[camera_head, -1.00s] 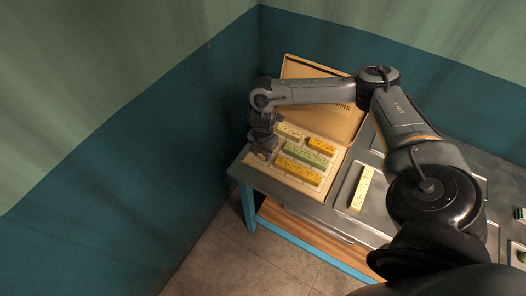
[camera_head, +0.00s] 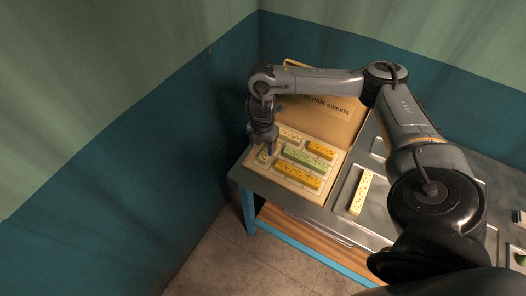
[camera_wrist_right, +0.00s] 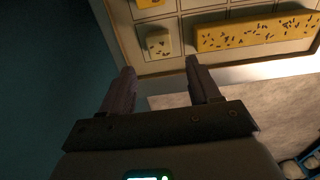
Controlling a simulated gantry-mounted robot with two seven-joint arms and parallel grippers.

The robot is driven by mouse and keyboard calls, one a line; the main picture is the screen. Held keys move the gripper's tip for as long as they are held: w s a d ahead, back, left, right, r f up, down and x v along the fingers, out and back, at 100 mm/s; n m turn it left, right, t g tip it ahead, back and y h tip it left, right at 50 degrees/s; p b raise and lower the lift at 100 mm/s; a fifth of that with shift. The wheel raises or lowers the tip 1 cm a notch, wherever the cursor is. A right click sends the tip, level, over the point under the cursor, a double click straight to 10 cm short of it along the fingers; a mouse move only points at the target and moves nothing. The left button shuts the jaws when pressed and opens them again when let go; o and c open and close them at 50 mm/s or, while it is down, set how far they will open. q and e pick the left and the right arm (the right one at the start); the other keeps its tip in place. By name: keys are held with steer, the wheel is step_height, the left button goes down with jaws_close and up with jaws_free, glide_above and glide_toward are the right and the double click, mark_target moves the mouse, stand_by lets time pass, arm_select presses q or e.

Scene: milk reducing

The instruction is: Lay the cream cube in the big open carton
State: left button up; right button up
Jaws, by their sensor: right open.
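The big open carton (camera_head: 290,188) stands on the table's left end with its lettered lid raised. The small cream cube (camera_head: 263,157) with dark flecks sits in a compartment at the carton's left end. In the right wrist view the cube (camera_wrist_right: 158,44) rests apart from the fingers, beyond the gap between their tips. My right gripper (camera_head: 267,145) hangs just above that end of the carton. Its two fingers stand apart and empty in the wrist view (camera_wrist_right: 160,70). My left gripper is not in view.
The carton also holds yellow, green and pale bars, such as the green bar (camera_head: 305,156). A pale yellow bar (camera_head: 361,192) lies on a tray right of the carton. A teal wall (camera_head: 150,150) rises close on the left.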

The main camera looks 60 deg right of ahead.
mark_target(263, 157)
step_height(263, 157, up, 5)
steer(key=p, duration=0.3)
steer(key=w+a+f+n+t+y, duration=0.1)
steer(key=w+a+f+t, duration=0.15)
steer(key=a, duration=0.65)
steer(key=w+a+f+n+t+y, duration=0.1)
steer(key=w+a+f+n, duration=0.15)
steer(key=a, duration=0.65)
steer(key=s+a+r+m+t+y, duration=0.1)
steer(key=a+m+t, duration=0.1)
steer(key=a, duration=0.8)
steer(key=s+a+r+m+t+y, duration=0.2)
steer(key=a+m, duration=0.1)
steer(key=a, duration=0.7)
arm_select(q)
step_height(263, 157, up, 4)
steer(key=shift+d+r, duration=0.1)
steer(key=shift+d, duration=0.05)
arm_select(e)
steer(key=s+d+f+m+g+h, duration=0.1)
steer(key=s+d+m+g+h, duration=0.3)
steer(key=s+d+m, duration=0.8)
steer(key=s+m, duration=0.2)
steer(key=s, duration=0.1)
steer(key=shift+d+f+h, duration=0.35)
steer(key=shift+h, duration=0.05)
steer(key=shift+w, duration=0.1)
